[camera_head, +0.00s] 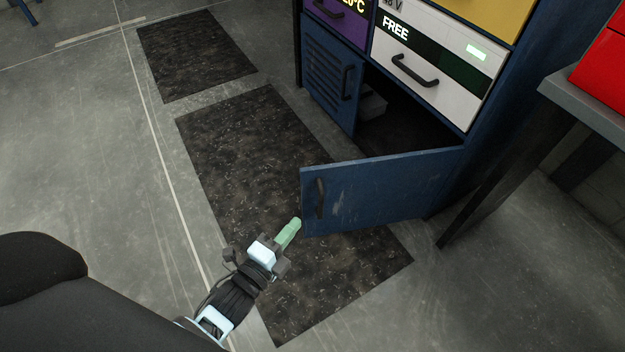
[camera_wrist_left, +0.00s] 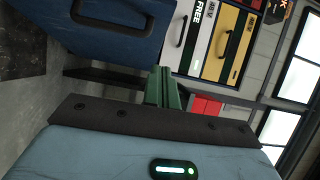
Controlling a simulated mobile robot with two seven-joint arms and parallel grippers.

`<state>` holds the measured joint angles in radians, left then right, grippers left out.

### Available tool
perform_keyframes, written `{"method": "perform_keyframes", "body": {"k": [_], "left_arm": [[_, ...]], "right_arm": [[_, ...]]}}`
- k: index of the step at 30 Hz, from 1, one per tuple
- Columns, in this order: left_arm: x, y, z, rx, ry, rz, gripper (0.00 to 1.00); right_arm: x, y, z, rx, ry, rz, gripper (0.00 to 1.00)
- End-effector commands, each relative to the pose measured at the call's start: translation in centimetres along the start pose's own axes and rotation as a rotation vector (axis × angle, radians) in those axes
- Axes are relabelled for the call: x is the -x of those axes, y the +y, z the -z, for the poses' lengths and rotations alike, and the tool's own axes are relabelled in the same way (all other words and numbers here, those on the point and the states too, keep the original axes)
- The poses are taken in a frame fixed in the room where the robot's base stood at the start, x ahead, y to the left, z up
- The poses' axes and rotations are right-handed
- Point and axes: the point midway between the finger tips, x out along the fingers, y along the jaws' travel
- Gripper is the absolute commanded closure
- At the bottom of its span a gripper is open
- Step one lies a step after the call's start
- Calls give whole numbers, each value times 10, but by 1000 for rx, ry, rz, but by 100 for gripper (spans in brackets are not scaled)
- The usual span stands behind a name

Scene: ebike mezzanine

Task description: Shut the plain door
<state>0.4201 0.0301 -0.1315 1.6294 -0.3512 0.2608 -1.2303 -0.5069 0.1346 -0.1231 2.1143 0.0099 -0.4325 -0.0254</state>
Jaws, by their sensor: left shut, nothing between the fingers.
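The plain door (camera_head: 375,190) is a scuffed blue panel with a dark handle (camera_head: 320,198) near its free edge. It stands wide open, swung out from the low right compartment of the blue cabinet. In the left wrist view the door (camera_wrist_left: 110,32) fills the upper left, with a dark handle at its top. My left gripper (camera_head: 291,229) has green fingers, shut and empty. In the head view its tips appear close to the door's free lower corner; I cannot tell whether they touch. The green fingers also show in the left wrist view (camera_wrist_left: 163,88). My right gripper is not in view.
A louvred blue door (camera_head: 330,82) beside the opening is closed. Above are a purple drawer (camera_head: 338,24) and a white drawer (camera_head: 437,60) marked FREE. A grey bench (camera_head: 585,100) with a red box (camera_head: 606,65) stands right. Dark mats (camera_head: 225,130) lie on open floor.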

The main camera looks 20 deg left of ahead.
Motion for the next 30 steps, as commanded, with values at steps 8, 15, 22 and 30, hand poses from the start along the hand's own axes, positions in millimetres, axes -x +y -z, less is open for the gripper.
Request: {"method": "perform_keyframes", "body": {"k": [8,15,22,30], "left_arm": [[-7,-2,0,-16,4,13,100],[-38,-2,0,-15,4,13,100],[-81,-1,1,-14,4,11,100],[-118,-2,-14,-16,3,10,100]], "right_arm": [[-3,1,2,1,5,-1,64],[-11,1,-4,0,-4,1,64],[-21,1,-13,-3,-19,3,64],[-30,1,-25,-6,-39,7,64]]}}
